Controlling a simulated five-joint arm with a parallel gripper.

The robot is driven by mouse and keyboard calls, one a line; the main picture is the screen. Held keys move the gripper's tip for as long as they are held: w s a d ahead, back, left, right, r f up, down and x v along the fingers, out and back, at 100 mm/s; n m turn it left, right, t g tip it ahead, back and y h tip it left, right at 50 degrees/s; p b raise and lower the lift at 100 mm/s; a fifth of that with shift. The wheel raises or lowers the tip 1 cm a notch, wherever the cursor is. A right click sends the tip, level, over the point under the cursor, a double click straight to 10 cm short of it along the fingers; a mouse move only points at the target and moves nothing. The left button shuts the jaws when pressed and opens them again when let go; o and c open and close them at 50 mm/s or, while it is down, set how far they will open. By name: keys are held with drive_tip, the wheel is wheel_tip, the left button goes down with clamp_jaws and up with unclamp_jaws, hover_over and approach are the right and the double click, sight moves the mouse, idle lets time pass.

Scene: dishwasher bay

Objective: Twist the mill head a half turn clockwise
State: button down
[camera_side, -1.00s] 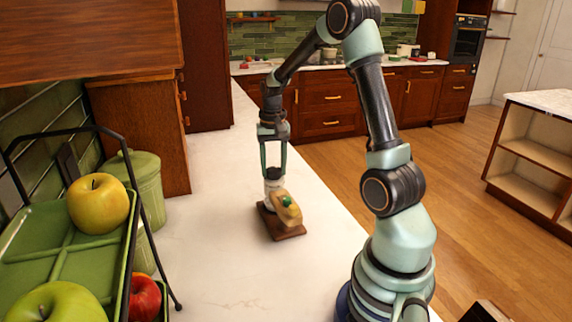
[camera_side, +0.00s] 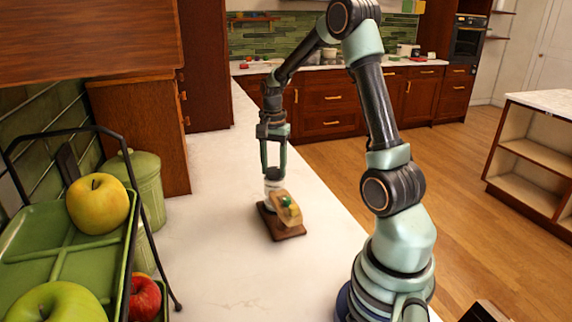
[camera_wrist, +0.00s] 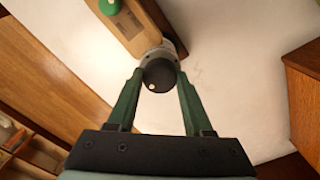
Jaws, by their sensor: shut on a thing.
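The mill stands upright at the far end of a small brown board. In the side view its pale body (camera_side: 271,187) shows below my gripper (camera_side: 273,174). The mill head (camera_wrist: 159,75) is a dark round cap with a small pale dot near its lower edge in the wrist view. My gripper (camera_wrist: 159,82) is shut on the mill head, one green finger on each side of it.
A tan wooden block (camera_side: 287,212) with a green knob (camera_side: 286,202) is beside the mill on the brown board (camera_side: 284,230). Green canisters (camera_side: 147,181) and a rack with fruit (camera_side: 60,250) stand at the left. The white counter (camera_side: 215,270) around the board is mostly clear.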

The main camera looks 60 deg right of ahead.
sight(274, 169)
idle(0.3)
drive_tip(key=shift+c, duration=1.4)
unclamp_jaws()
wheel_tip(274, 169, up, 12)
drive_tip(key=s+a+n+t, duration=0.2)
drive_tip(key=s+a+n, duration=0.1)
drive_tip(key=a+n, duration=0.5)
drive_tip(key=s+a+n+t, duration=0.3)
drive_tip(key=a+n, duration=0.6)
drive_tip(key=a, duration=0.6)
drive_tip(key=shift+s+r+t, duration=0.2)
drive_tip(key=shift+r+t, duration=0.1)
drive_tip(key=shift+r, duration=0.05)
